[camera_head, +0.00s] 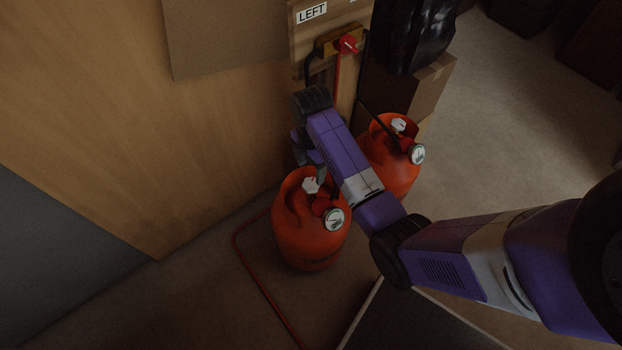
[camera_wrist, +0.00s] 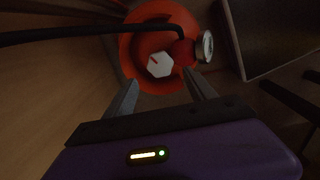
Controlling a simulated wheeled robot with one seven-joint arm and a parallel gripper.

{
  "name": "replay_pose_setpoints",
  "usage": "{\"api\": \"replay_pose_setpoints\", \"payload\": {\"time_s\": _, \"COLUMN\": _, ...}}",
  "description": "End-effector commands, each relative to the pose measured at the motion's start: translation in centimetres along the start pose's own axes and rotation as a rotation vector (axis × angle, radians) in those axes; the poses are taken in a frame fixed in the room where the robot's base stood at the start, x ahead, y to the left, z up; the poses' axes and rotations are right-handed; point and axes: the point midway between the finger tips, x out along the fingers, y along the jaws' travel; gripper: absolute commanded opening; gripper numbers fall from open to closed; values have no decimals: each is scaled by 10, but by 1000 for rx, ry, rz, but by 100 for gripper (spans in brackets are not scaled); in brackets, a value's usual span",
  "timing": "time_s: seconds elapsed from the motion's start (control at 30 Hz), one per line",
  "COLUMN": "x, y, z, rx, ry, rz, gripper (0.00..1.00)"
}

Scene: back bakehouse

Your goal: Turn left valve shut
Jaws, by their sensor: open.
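Two orange gas cylinders stand on the floor in the head view: the left cylinder (camera_head: 305,240) and the right cylinder (camera_head: 388,172). Each has a pale valve knob and a round gauge. My gripper (camera_head: 320,172) is over the top of the left cylinder, close to its knob (camera_head: 311,186). In the wrist view, my gripper (camera_wrist: 160,80) is open and empty, pointing at a white knob (camera_wrist: 160,66) with a red mark. The knob is just past and roughly between the fingertips; contact cannot be told. My arm hides part of the right cylinder.
A wooden board with a "LEFT" label (camera_head: 311,13) holds a brass block with a red knob (camera_head: 348,44). A black hose (camera_wrist: 60,35) crosses the wrist view above the fingers. A cardboard box (camera_head: 405,90) stands behind. A red hose (camera_head: 257,277) lies on the floor.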

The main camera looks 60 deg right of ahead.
Motion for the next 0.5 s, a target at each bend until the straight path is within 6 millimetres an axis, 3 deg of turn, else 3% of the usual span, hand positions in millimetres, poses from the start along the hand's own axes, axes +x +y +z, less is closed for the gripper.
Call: {"api": "replay_pose_setpoints", "payload": {"time_s": 0.5, "x": 66, "y": -1, "z": 0, "rx": -4, "ry": 1, "rz": -6, "gripper": 64}}
